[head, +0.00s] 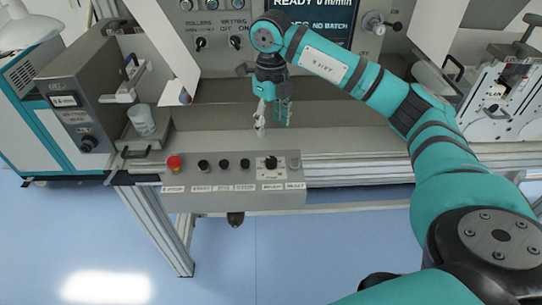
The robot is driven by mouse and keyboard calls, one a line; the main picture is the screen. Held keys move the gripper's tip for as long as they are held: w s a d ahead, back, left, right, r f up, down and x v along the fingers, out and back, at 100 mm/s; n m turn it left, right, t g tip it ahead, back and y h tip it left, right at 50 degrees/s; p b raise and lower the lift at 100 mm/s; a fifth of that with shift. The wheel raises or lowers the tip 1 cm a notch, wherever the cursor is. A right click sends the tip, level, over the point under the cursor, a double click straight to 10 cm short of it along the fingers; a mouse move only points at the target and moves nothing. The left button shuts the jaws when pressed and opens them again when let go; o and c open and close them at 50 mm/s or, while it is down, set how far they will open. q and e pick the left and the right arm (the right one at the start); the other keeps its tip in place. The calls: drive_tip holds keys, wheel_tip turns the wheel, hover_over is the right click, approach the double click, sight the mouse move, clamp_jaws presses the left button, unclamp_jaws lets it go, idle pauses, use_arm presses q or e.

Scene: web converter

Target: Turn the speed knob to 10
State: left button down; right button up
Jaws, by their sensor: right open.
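A black round knob (271,163) with a pale pointer mark and a scale around it sits on the right part of the sloping grey control panel (218,202). The label below it is too small to read surely, and I cannot tell its setting. My right gripper (271,122) points down above and behind this knob, open and empty, apart from the panel as far as I can tell. Another black knob (88,143) is on the grey box at the left, under a small display. My left gripper is not in view.
A red button (174,163) and several black buttons share the panel with the knob. A white cup (141,119) stands at the left. A screen (318,20) reading "READY" and "NO BATCH" is behind my right arm. The blue floor before the panel is clear.

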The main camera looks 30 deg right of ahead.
sight(271, 159)
wheel_tip(271, 159, down, 13)
drive_tip(key=shift+r+p, duration=0.1)
drive_tip(key=shift+p, duration=0.95)
clamp_jaws()
drive_tip(key=n+b, duration=0.3)
drive_tip(key=shift+n, duration=0.4)
drive_tip(key=n+b, duration=0.2)
drive_tip(key=n, duration=0.1)
drive_tip(key=shift+n+b, duration=0.3)
drive_tip(key=shift+b, duration=0.1)
drive_tip(key=shift+n+b, duration=0.4)
drive_tip(key=shift+n, duration=0.3)
